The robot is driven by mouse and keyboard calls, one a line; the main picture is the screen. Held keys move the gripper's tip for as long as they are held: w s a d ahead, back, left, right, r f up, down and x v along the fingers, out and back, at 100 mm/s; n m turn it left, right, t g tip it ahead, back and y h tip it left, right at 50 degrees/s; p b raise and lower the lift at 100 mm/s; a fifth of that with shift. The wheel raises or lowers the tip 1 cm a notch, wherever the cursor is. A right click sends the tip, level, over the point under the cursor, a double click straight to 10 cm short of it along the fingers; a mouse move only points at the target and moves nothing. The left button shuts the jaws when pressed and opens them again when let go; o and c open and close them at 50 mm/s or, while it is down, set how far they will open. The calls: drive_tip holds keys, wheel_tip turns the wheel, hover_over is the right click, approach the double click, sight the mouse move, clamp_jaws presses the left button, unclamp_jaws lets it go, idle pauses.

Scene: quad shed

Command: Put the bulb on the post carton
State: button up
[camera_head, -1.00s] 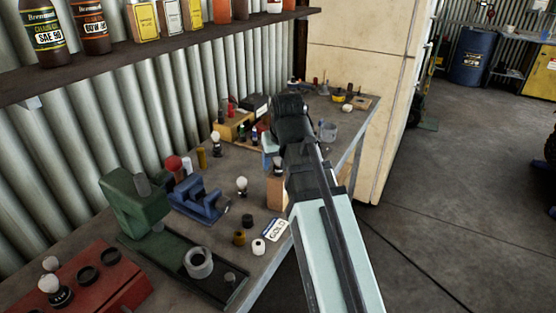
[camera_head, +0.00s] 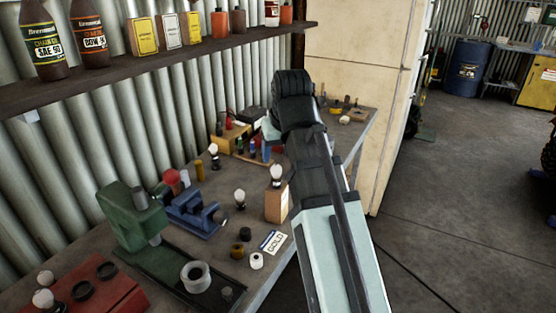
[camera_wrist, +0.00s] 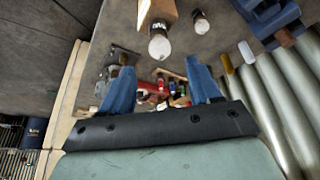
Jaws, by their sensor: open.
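A white bulb (camera_head: 276,172) with a dark base stands upright on top of the tan post carton (camera_head: 276,205) on the bench. In the wrist view the bulb (camera_wrist: 159,46) shows at the end of the carton (camera_wrist: 158,10), just beyond the fingertips. My gripper (camera_wrist: 158,66) is open, with its two blue fingers spread and nothing between them. It is apart from the bulb.
Another bulb (camera_head: 240,196) stands left of the carton, and one (camera_head: 214,152) farther back. A green press (camera_head: 132,216), a blue vise-like tool (camera_head: 194,212), a GOLD card (camera_head: 273,241) and small caps crowd the bench. A bottle shelf (camera_head: 170,62) hangs above.

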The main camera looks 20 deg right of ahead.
drive_tip(key=shift+v, duration=1.4)
